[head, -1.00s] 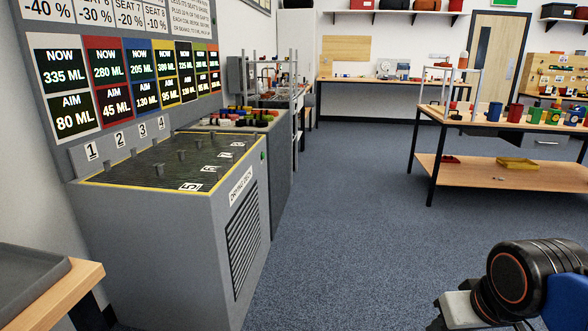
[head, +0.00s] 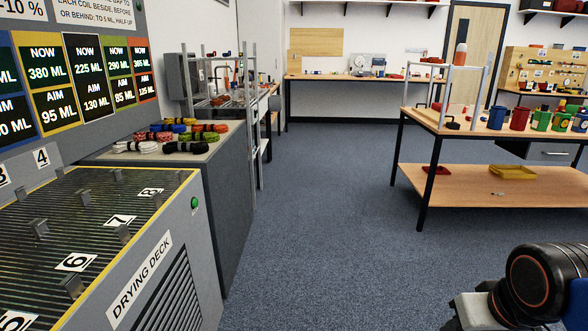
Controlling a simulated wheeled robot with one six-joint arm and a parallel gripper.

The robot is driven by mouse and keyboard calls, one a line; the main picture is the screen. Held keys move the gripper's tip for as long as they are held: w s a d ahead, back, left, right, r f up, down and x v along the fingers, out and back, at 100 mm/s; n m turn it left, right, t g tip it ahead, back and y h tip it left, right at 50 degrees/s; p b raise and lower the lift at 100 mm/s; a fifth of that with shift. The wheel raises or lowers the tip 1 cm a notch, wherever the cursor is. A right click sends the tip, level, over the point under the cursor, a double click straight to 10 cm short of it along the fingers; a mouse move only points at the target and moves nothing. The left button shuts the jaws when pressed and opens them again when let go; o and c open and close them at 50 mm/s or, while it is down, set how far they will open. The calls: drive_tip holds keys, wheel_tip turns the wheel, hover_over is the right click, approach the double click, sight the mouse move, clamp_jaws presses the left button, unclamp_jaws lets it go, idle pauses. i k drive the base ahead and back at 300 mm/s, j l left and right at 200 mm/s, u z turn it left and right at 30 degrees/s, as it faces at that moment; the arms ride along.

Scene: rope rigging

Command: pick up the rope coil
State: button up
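Several rope coils lie in a cluster on top of a grey cabinet beyond the drying deck. I see a white coil (head: 135,147), a black coil (head: 185,147), a red coil (head: 154,136), a green coil (head: 198,137), an orange coil (head: 210,128) and a blue coil (head: 182,121). Some coils partly overlap in this view. The task does not say which coil. Part of my arm shows at the lower right, well apart from the coils. The fingers of my gripper do not show.
The drying deck (head: 95,215) with numbered seats and upright pegs stands close at left, and its visible seats look empty. A grey metal rack (head: 252,110) stands past the cabinet. The blue floor (head: 310,215) is clear up to a wooden table (head: 480,187) at right.

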sight(240, 101)
drive_tip(key=i, duration=5.15)
drive_tip(key=i+u, duration=0.25)
drive_tip(key=i, duration=0.25)
drive_tip(key=i+l+u, duration=0.1)
drive_tip(key=i+u, duration=0.2)
drive_tip(key=i, duration=0.2)
drive_tip(key=i+l+u, duration=0.25)
drive_tip(key=i, duration=0.25)
drive_tip(key=i+u, duration=0.4)
drive_tip(key=i+l+u, duration=0.2)
drive_tip(key=u, duration=0.2)
drive_tip(key=i+l+u, duration=0.4)
drive_tip(key=k+j, duration=0.2)
drive_tip(key=j, duration=0.15)
drive_tip(key=k+j, duration=0.15)
drive_tip(key=j, duration=0.2)
drive_tip(key=k+j, duration=0.2)
drive_tip(key=k+j+u, duration=0.1)
drive_tip(key=j, duration=0.35)
drive_tip(key=k+j, duration=0.4)
drive_tip(key=j, duration=0.3)
drive_tip(key=k+j, duration=0.2)
drive_tip(key=j, duration=0.15)
